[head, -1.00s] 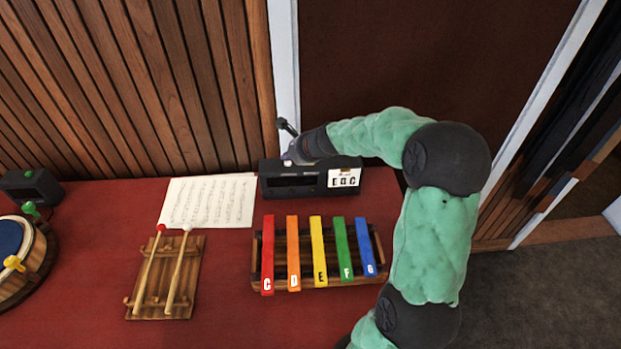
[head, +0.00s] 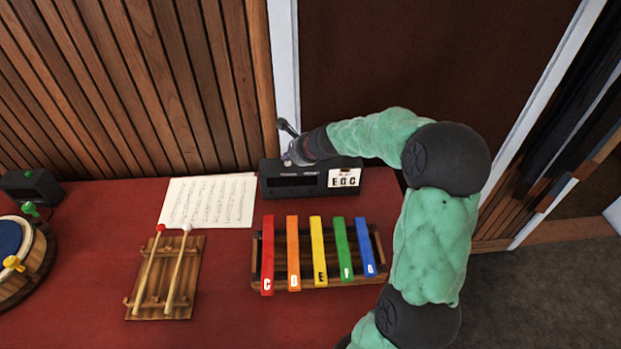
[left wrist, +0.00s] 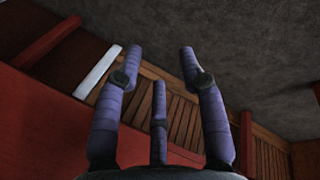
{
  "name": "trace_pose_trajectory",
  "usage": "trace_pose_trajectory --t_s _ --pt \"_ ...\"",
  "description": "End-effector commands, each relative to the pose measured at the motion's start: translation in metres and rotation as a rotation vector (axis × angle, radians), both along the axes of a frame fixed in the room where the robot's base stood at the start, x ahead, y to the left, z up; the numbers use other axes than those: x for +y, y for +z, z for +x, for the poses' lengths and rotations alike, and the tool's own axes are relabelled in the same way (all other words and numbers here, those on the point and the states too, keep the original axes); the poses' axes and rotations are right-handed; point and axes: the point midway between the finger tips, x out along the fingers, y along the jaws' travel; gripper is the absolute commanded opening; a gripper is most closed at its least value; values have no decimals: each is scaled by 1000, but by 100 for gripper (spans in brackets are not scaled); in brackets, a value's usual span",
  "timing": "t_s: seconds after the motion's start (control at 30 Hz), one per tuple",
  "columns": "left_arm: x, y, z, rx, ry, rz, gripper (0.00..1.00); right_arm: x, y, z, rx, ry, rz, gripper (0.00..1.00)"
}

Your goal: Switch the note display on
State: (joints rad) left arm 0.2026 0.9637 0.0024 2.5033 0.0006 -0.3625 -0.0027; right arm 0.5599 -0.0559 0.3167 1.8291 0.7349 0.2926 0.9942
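The note display (head: 278,190) is a black box at the back of the red table, with a dark, blank front screen and a white card reading E G C at its right end. My right gripper (head: 285,143) is at the top left of the box. Its fingers look spread, one pointing up and left, the others down at the box's top edge. I cannot tell whether they touch it, and the gripper hides part of the top. My left gripper (left wrist: 160,58) is open and empty in the left wrist view, and out of the head view.
A xylophone with coloured bars (head: 319,252) stands in front of the display. Sheet music (head: 208,200) lies to its left, with a wooden rack of two mallets (head: 166,275) nearer. A drum (head: 22,258) and a small black box (head: 30,187) are at far left.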

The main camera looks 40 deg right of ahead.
Motion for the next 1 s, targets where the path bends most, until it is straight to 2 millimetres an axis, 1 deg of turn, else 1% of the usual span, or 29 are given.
trace_pose_trajectory --t_s 0.23,0.57,0.8,1.0 --pt "0 -7 0 0 0 0 40 0 -8 0 0 -1 1 0" --pt "0 -5 0 0 0 0 40 0 -7 0 1 -1 1 0" --pt "0 4 0 0 0 0 40 0 1 -1 1 -1 1 0" --pt "0 3 0 0 0 0 40 0 1 0 1 0 0 0"
